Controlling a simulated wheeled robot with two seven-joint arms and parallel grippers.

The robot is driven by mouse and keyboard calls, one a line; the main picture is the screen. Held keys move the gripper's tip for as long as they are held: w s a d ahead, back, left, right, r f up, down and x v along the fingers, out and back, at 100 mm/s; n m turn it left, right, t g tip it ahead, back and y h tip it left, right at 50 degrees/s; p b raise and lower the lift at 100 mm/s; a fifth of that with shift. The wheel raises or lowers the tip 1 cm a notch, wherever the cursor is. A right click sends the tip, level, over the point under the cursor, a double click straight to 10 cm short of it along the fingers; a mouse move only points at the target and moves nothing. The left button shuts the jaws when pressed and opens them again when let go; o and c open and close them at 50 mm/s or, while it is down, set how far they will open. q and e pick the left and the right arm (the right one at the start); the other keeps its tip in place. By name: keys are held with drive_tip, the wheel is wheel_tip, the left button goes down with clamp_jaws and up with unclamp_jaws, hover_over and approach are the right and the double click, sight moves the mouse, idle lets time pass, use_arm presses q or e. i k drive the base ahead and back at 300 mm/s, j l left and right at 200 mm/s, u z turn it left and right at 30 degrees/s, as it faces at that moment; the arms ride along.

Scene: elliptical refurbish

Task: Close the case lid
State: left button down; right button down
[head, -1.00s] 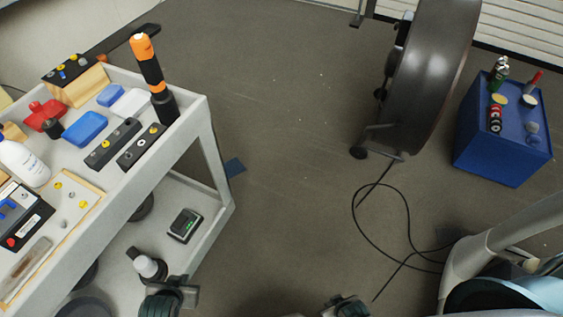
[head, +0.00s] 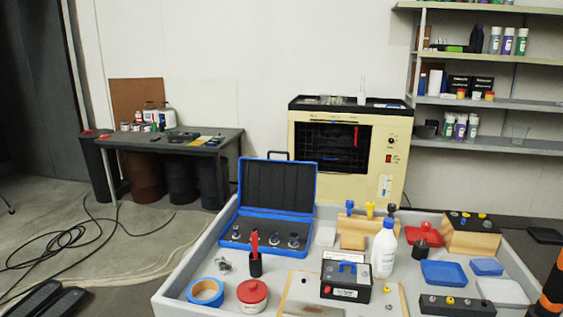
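The blue case (head: 262,242) stands at the back left of the grey cart top. Its lid (head: 277,184) is open and upright, with a dark lining facing me. Several small metal parts lie in the case's dark base. Neither of my grippers shows in the head view now.
On the cart (head: 203,252), a red-handled tool in a black holder (head: 255,262) stands right in front of the case. A blue tape roll (head: 205,291), red-lidded jar (head: 252,294), black battery (head: 346,276) and white bottle (head: 384,252) stand nearby. An oven (head: 346,150) stands behind.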

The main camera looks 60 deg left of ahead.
sight(286, 186)
drive_tip(key=l+u, duration=0.1)
drive_tip(key=u, duration=0.35)
drive_tip(key=l+u, duration=0.1)
drive_tip(key=u, duration=0.4)
drive_tip(key=l+u, duration=0.1)
drive_tip(key=u, duration=0.35)
drive_tip(key=l+u, duration=0.1)
drive_tip(key=u, duration=0.8)
drive_tip(key=k+l, duration=0.05)
